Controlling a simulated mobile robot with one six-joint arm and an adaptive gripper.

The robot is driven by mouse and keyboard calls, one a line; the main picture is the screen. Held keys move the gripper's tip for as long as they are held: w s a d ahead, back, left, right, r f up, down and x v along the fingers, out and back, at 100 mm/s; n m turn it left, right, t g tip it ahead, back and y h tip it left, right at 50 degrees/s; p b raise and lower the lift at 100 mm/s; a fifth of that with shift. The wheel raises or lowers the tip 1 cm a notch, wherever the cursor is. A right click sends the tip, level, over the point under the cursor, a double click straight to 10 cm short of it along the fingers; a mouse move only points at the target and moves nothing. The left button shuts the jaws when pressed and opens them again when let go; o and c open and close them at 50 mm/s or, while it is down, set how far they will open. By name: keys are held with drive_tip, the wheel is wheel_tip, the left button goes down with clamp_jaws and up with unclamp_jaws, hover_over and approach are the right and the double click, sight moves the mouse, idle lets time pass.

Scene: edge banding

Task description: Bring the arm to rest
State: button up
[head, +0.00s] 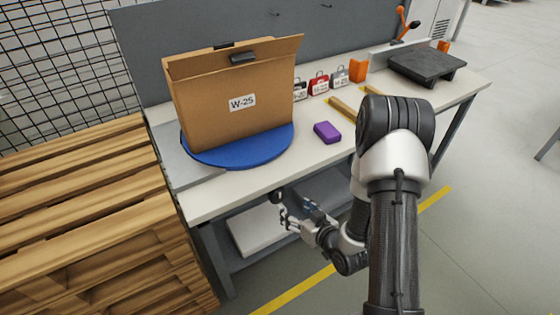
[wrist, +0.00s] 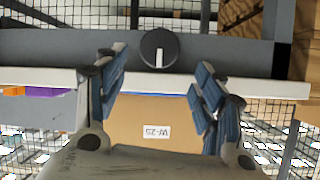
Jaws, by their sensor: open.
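My gripper (head: 290,212) is in front of the workbench's front edge, low and close to a round black knob (head: 277,194). In the wrist view my gripper (wrist: 160,85) has its two blue-padded fingers spread wide with nothing between them. The knob (wrist: 158,48), with a white mark, shows just past the fingertips, and I see no contact. My arm reaches down from the right of the head view, bent at the elbow, in front of the bench.
A cardboard box (head: 205,105) marked W-25 stands on a blue turntable (head: 245,155) on the workbench (head: 300,165). A purple block (head: 327,132) lies right of it. Wooden pallets (head: 75,210) stand at left. The floor (head: 480,240) at right is clear.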

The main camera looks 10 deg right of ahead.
drive_tip(key=s+d+r+g+h, duration=0.2)
drive_tip(key=r, duration=0.7)
drive_tip(key=s+d+r+g+h, duration=0.1)
drive_tip(key=r+g+h, duration=0.15)
drive_tip(key=r, duration=0.75)
drive_tip(key=s+a+r+g, duration=0.1)
drive_tip(key=s+a+r, duration=0.2)
drive_tip(key=s, duration=0.8)
drive_tip(key=s+a+r+m+g, duration=0.1)
drive_tip(key=s+r, duration=0.5)
drive_tip(key=s, duration=0.6)
drive_tip(key=shift+a+r+g+y, duration=0.35)
drive_tip(key=shift+a+g, duration=0.3)
drive_tip(key=shift+a, duration=0.35)
drive_tip(key=shift+w, duration=0.1)
